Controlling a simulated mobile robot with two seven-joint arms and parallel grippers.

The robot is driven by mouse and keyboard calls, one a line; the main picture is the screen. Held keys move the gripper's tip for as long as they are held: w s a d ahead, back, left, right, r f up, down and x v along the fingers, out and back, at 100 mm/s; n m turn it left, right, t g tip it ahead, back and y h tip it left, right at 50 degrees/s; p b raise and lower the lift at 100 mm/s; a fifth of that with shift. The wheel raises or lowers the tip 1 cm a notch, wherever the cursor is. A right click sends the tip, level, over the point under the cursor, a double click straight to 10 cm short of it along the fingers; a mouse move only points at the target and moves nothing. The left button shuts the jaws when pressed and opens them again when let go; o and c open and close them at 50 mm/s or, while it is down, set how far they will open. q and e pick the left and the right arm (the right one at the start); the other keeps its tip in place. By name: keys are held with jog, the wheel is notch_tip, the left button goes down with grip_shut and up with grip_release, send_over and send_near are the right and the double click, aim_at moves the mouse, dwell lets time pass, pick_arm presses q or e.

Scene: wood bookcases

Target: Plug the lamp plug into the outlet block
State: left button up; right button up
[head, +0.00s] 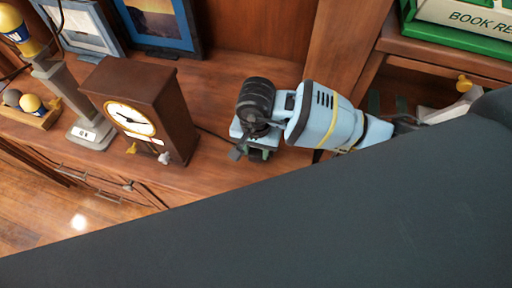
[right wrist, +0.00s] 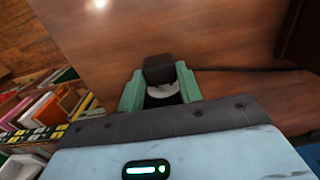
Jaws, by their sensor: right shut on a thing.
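My right gripper (head: 257,153) reaches down to the wooden shelf top, with its green fingers low near the surface. In the right wrist view the fingers (right wrist: 160,88) are closed around a small dark block with a pale round part, which looks like the lamp plug (right wrist: 160,70). A dark cord (right wrist: 245,69) runs to the right from near it; in the head view a cord (head: 214,134) also shows between the clock and the gripper. I cannot make out the outlet block apart from this dark piece. My left gripper is not in view.
A brown clock (head: 150,105) stands left of the gripper, with a grey stand (head: 75,105) and a small wooden tray (head: 42,117) beyond it. Framed pictures (head: 160,22) lean at the back. A green box (head: 460,45) is at upper right. Books (right wrist: 40,105) show below the shelf edge.

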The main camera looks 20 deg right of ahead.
jog(key=shift+w+d, duration=0.4)
jog(key=shift+w, duration=0.15)
dwell(0.4)
jog(key=o, duration=1.1)
notch_tip(320, 180, up, 8)
jog(key=shift+f, duration=0.1)
jog(key=shift+s, duration=0.1)
